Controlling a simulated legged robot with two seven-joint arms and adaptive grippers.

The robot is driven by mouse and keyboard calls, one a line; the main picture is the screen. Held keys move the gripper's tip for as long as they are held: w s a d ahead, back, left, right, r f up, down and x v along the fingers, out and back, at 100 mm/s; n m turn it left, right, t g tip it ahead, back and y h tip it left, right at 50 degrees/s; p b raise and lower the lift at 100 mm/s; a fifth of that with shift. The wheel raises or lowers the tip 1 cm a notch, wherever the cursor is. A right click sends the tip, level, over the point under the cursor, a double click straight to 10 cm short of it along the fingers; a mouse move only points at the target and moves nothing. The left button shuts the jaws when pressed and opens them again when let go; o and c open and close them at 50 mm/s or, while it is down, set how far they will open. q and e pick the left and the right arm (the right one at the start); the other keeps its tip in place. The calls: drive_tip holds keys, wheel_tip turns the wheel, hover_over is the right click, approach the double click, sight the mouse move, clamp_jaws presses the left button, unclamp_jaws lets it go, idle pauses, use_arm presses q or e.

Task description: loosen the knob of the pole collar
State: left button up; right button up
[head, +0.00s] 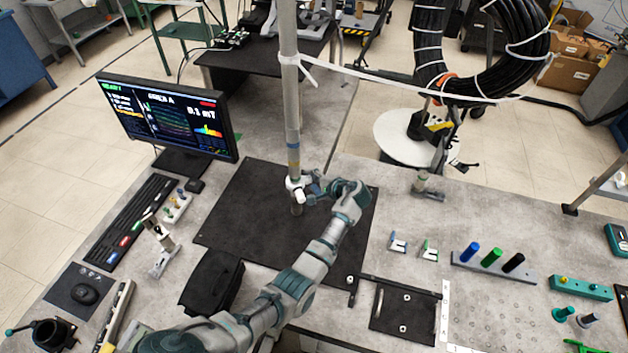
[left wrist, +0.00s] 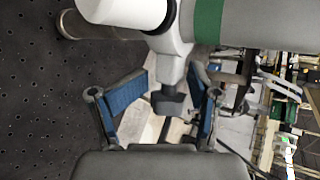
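The grey pole (head: 290,110) stands upright above the black breadboard. A white and grey collar (head: 295,186) sits around its lower part; the collar also shows in the left wrist view (left wrist: 125,10). The collar's dark knob (left wrist: 168,102) sticks out on a grey stem toward my left gripper. My left gripper (head: 312,189) is at the collar, on its right side in the head view. In the left wrist view its blue-padded fingers (left wrist: 170,95) stand apart on both sides of the knob, with gaps showing. My right gripper is not in view.
A monitor (head: 165,115) and keyboard (head: 130,220) stand left of the black breadboard (head: 240,210). A white strap (head: 400,82) runs from the pole to a black cable coil (head: 430,45). A rack with coloured pegs (head: 492,262) and small clamps (head: 398,244) lie right of my left arm.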

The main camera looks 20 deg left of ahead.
use_arm(q)
drive_tip(key=v, duration=1.1)
